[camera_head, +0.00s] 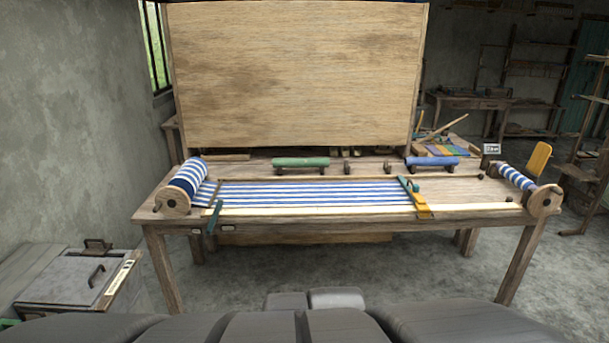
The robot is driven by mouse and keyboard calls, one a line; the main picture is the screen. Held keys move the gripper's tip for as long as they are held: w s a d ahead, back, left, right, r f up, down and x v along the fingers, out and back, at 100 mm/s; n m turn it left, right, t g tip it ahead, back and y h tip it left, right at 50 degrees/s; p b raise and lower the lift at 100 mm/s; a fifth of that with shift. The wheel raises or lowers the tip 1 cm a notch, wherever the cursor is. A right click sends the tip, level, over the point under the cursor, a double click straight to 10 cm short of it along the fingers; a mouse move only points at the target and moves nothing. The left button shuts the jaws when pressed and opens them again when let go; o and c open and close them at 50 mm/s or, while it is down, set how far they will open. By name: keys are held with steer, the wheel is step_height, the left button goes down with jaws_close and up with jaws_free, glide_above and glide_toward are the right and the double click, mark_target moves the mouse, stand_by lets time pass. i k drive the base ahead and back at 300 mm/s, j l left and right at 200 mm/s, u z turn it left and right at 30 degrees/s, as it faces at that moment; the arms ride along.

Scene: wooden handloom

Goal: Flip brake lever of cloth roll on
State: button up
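A thick blue-and-white striped roll (190,174) lies at the left end of the wooden loom table (300,222). A thinner striped roll (517,177) lies at the right end. A yellow lever-like paddle (539,158) stands tilted beside the right roll. A slim teal lever (214,217) stands at the front edge near the left roll, by small labels. The frame does not say which roll is the cloth roll or which piece is its brake lever. My gripper does not show; only dark grey parts of my body fill the bottom edge.
Striped cloth (310,193) stretches between the rolls, with a yellow-and-teal piece (415,197) across it. Green (300,162) and blue (436,162) rollers lie behind. A tall wooden panel (300,75) stands at the back. A grey box (85,278) stands front left. The floor (400,270) before the loom looks clear.

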mark_target(219, 202)
steer(key=i+u, duration=0.15)
steer(key=k+z, duration=0.15)
steer(key=i+u, duration=0.25)
steer(key=i, duration=0.45)
steer(key=i+l, duration=0.2)
steer(key=k+j, duration=0.15)
steer(key=l, duration=0.25)
